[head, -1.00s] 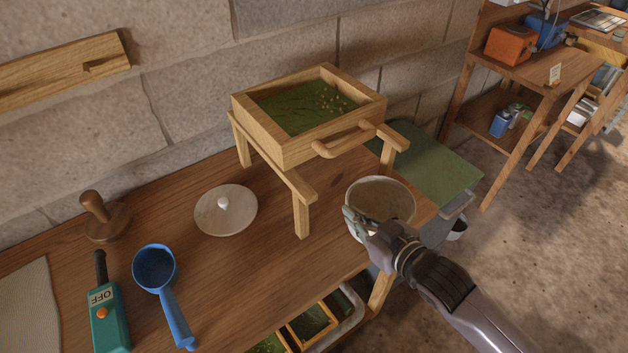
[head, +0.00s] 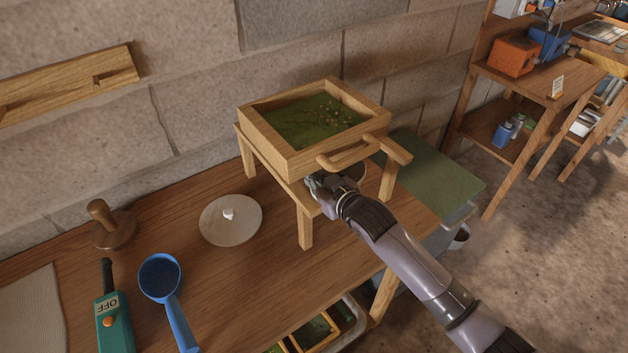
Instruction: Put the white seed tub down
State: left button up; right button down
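I cannot tell whether the tub's base touches the table (head: 250,290). My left gripper is not in view.
The sieve box (head: 285,155) with green herbs and seeds stands on wooden legs close above my gripper. A white lid (head: 231,222), a wooden press (head: 112,226), a blue scoop (head: 170,305) and a teal OFF switch box (head: 112,325) lie to the left. A green mat (head: 440,175) is on the right.

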jog(key=shift+s+f, duration=0.1)
jog(key=shift+f, duration=0.4)
jog(key=shift+s+d, duration=0.1)
jog(key=shift+d, duration=0.05)
jog(key=shift+f, duration=0.1)
jog(key=c, duration=1.8)
grip_release()
jog(key=shift+r, duration=0.2)
jog(key=shift+s+d, duration=0.2)
jog(key=v, duration=1.1)
jog(key=shift+s, duration=0.2)
